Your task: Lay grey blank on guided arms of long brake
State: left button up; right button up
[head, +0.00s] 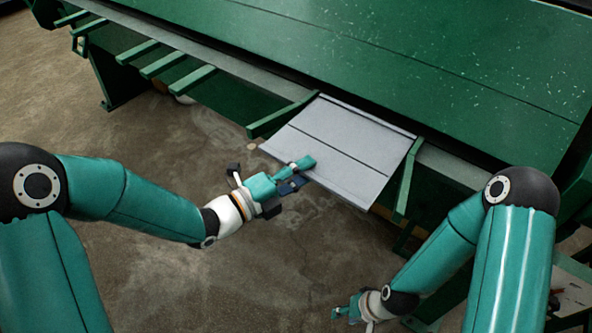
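The grey blank (352,137) is a flat pale sheet with a dark line across it. It lies at the front of the green long brake (440,75), between two guided arms, the left one (284,117) and the right one (406,182). Its far edge is close to the brake's bed. My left gripper (303,173) is at the blank's near edge, with one teal finger over the top face and a dark finger part just below the edge. Whether it clamps the sheet is unclear. My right gripper (338,311) is low at the bottom, away from the blank, too small to judge.
Several more green arms (163,63) stick out from the brake's front to the left. A green leg (118,85) of the brake stands at the upper left. Bare concrete floor (150,265) lies open in front. A light-coloured object (573,295) shows at the lower right.

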pick_arm(q)
jog(key=shift+r+p, duration=0.4)
jog(key=shift+p, duration=0.15)
jog(key=shift+r+p, duration=0.35)
jog(key=shift+p, duration=0.25)
jog(key=b+v, duration=0.2)
jog(key=v, duration=1)
notch_tip(320, 180, down, 18)
jog(key=w+a+n+g+y, duration=0.2)
jog(key=n+y, duration=0.5)
jog(key=n, duration=0.8)
jog(key=s+a+f+n+g+y, duration=0.1)
jog(key=s+f+n+g+y, duration=0.2)
jog(key=s+f+n+g, duration=0.5)
jog(key=s+f+n, duration=0.6)
jog(key=f+n, duration=0.1)
jog(key=shift+s+f+n, duration=0.25)
jog(key=shift+s+n, duration=0.05)
jog(key=shift+s, duration=0.05)
